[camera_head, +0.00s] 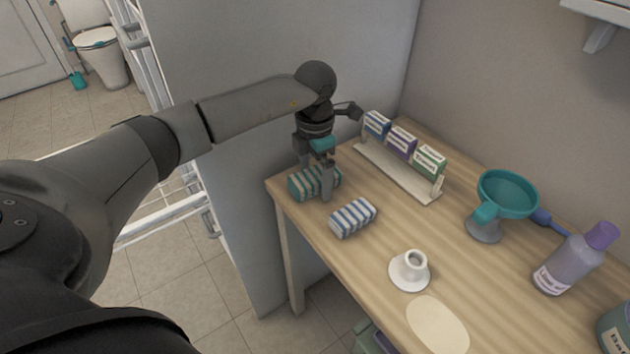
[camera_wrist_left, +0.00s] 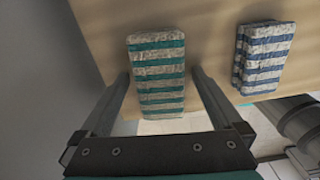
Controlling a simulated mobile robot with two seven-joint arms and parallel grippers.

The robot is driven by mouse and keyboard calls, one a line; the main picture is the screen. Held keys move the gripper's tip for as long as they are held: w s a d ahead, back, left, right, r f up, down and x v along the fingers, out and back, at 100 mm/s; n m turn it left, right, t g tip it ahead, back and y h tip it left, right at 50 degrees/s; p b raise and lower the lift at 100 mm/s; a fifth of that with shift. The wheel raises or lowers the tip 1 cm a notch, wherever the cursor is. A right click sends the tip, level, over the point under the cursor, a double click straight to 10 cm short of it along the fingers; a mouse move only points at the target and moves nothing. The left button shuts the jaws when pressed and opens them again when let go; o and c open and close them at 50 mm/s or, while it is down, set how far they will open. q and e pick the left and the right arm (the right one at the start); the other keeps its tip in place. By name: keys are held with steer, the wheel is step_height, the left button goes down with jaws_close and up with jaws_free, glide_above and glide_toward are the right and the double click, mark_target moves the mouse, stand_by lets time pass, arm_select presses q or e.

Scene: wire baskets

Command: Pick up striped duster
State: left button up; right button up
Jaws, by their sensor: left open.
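Two striped blocks lie on the wooden table, and either could be the striped duster. The teal-and-white striped block (camera_head: 300,186) is at the table's near-left corner; it also shows in the left wrist view (camera_wrist_left: 158,68). The blue-and-white striped block (camera_head: 353,218) lies to its right, and shows at the right in the left wrist view (camera_wrist_left: 264,57). My left gripper (camera_head: 318,184) points down at the teal block, its open fingers (camera_wrist_left: 160,84) on either side of it. I cannot tell whether they touch it. My right gripper is not in view.
A white rack (camera_head: 397,172) with small boxes stands behind the blocks. A grey wall borders the table's left side.

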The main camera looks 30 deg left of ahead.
mark_target(315, 174)
arm_select(q)
steer(key=c, duration=1.4)
steer(key=shift+r, duration=0.1)
steer(key=shift+r, duration=0.45)
step_height(315, 174, up, 8)
steer(key=p, duration=0.2)
steer(key=shift+p, duration=0.35)
step_height(315, 174, up, 11)
steer(key=shift+p, duration=1.25)
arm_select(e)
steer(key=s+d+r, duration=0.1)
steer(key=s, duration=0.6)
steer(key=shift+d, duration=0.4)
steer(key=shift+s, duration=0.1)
arm_select(q)
steer(key=o, duration=0.9)
steer(key=c, duration=0.7)
